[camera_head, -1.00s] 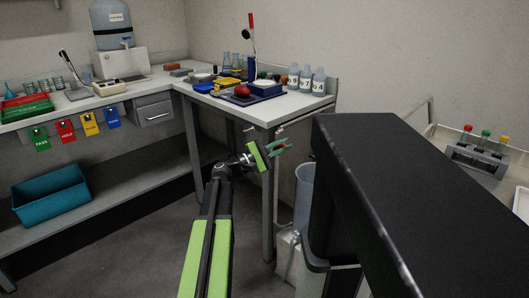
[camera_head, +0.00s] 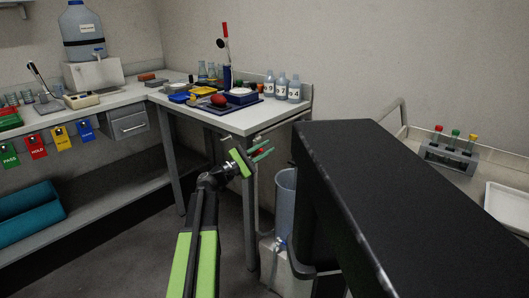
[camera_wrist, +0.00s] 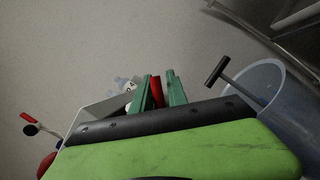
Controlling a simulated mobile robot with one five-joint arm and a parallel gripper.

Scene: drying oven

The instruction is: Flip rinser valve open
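My gripper (camera_head: 264,151) has green fingers and is beside the front corner of the white bench. In the wrist view the fingers (camera_wrist: 160,90) stand apart, so it is open. A small red piece (camera_wrist: 157,92) shows between them, nearer the left finger; it looks like a valve lever, but contact cannot be told. The red piece also shows between the fingers in the head view (camera_head: 261,152). A black T-shaped handle (camera_wrist: 216,70) stands to the right of the fingers, over the blue bin's rim in the picture. The valve's body is hidden.
The blue-grey bin (camera_head: 286,190) stands below and right of my gripper. A white container (camera_head: 285,270) with a blue tap is on the floor. The bench (camera_head: 140,97) carries labelled bottles (camera_head: 281,87). A tube rack (camera_head: 450,155) is at right.

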